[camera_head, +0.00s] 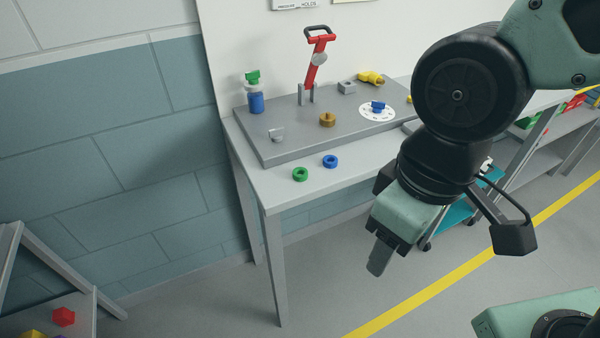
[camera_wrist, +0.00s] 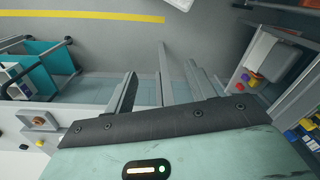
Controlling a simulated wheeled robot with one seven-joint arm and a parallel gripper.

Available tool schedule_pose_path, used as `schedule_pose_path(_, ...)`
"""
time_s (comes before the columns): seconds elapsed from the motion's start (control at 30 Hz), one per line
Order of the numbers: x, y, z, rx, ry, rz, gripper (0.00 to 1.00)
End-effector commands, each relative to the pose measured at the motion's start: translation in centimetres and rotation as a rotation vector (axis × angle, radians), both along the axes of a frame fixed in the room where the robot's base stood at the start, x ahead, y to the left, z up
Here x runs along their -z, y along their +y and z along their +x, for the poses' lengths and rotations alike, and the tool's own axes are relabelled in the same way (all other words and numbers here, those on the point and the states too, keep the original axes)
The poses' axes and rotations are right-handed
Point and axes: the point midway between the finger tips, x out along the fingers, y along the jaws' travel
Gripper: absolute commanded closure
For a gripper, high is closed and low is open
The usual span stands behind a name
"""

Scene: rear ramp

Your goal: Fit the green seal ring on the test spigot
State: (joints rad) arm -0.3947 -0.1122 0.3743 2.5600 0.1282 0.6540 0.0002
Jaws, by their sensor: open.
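Among these are a brass fitting (camera_head: 327,120) and a small grey fitting (camera_head: 277,135); I cannot tell which one is the test spigot. My gripper (camera_head: 379,262) is open and empty, pointing down in front of the bench, to the right of the rings and apart from them. The wrist view shows its fingers (camera_wrist: 160,85) over the floor.
The board also carries a red lever (camera_head: 317,62), a blue bottle-like fitting with a green top (camera_head: 256,102), a blue knob on a white dial (camera_head: 378,107) and a yellow elbow (camera_head: 371,78). A teal cart (camera_head: 455,216) stands behind my arm. Floor in front is open.

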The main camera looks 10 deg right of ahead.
Motion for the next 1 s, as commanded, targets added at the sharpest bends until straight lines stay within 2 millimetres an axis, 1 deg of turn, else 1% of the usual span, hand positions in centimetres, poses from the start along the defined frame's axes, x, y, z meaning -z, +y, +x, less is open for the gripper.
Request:
schedule_pose_path(0.07,0.0,0.2,0.1,0.003,0.0,0.006,0.44)
schedule_pose_path(0.17,0.3,1.3,0.8,0.02,-0.01,0.041,0.44)
schedule_pose_path(0.27,0.9,3.2,2.1,0.054,-0.034,0.104,0.44)
schedule_pose_path(0.4,2.4,6.3,4.5,0.136,-0.093,0.209,0.44)
schedule_pose_path(0.5,3.6,7.9,6.1,0.203,-0.146,0.27,0.44)
schedule_pose_path(0.6,4.9,9.0,7.5,0.267,-0.209,0.319,0.44)
schedule_pose_path(0.7,6.0,9.5,8.9,0.331,-0.284,0.357,0.44)
schedule_pose_path(0.8,7.0,9.6,10.0,0.383,-0.367,0.384,0.44)
schedule_pose_path(1.0,8.4,8.3,11.4,0.453,-0.563,0.419,0.44)
